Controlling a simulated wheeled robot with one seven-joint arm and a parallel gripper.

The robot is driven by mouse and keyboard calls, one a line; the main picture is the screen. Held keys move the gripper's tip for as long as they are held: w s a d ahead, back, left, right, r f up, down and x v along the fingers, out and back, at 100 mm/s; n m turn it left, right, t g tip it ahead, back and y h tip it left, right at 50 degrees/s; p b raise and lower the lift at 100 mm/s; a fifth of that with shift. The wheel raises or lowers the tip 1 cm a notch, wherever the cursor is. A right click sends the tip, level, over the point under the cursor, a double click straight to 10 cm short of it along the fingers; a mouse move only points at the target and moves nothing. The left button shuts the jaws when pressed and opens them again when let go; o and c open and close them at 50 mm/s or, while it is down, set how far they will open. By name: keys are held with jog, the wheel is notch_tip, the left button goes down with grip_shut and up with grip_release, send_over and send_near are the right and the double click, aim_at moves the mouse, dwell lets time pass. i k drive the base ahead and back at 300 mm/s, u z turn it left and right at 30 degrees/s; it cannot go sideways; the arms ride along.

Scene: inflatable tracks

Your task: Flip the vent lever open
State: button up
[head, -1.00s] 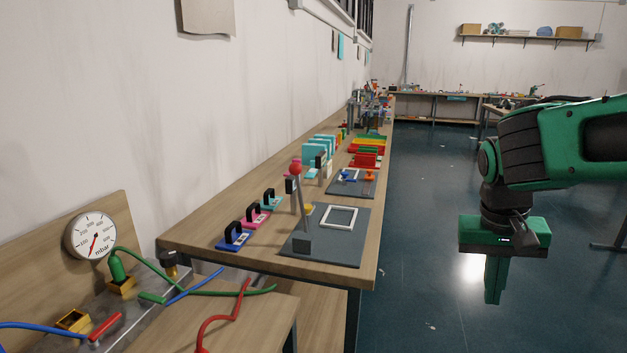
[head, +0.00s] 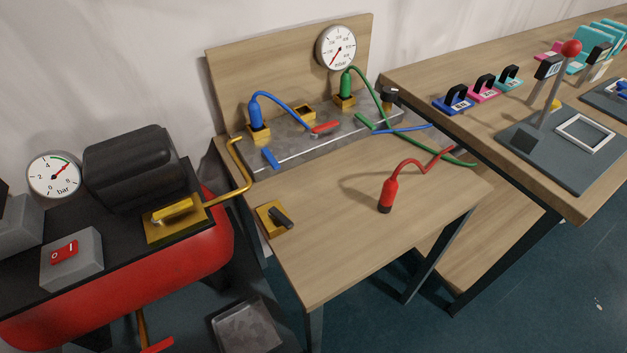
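No lever carries a readable vent label, so I cannot tell which one is the vent lever. A red lever (head: 326,127) and a blue lever (head: 270,158) lie on the grey metal manifold (head: 320,145). A black lever (head: 281,217) sits on a yellow block at the left of the wooden table (head: 360,245). Part of a red handle (head: 157,345) shows at the bottom edge. My gripper is not in view now.
A blue plug (head: 255,112) and a green plug (head: 346,82) stand in yellow sockets. A red plug (head: 386,195) stands on the table with its hose. A mbar gauge (head: 336,47) hangs behind. A red-knobbed stick (head: 571,48) rises on the right bench.

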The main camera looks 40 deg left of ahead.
aim_at(273, 213)
jog(key=u, duration=1.1)
jog(key=k, duration=0.45)
jog(key=u, duration=0.3)
jog(key=i, duration=0.5)
jog(key=z, duration=0.05)
